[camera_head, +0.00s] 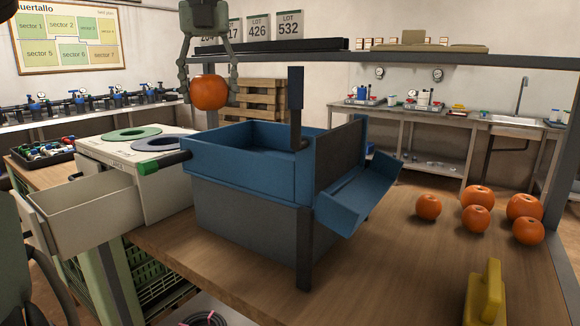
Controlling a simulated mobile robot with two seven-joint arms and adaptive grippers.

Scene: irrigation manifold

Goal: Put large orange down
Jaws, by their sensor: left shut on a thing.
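My left gripper (209,88) hangs from the top of the view, left of centre, with its fingers pointing down. It is shut on a large orange (210,93), which is held in the air behind and above the left part of the blue bin (245,180). Several other oranges (477,217) lie on the right part of the wooden table (400,270). My right gripper is not in view.
The blue bin has a dark upright post (296,110) and a tilted side chute (358,192). A white box (130,150) with green and dark rings and an open drawer (85,212) stands left. A yellow handled tool (486,295) is front right. The table's front middle is clear.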

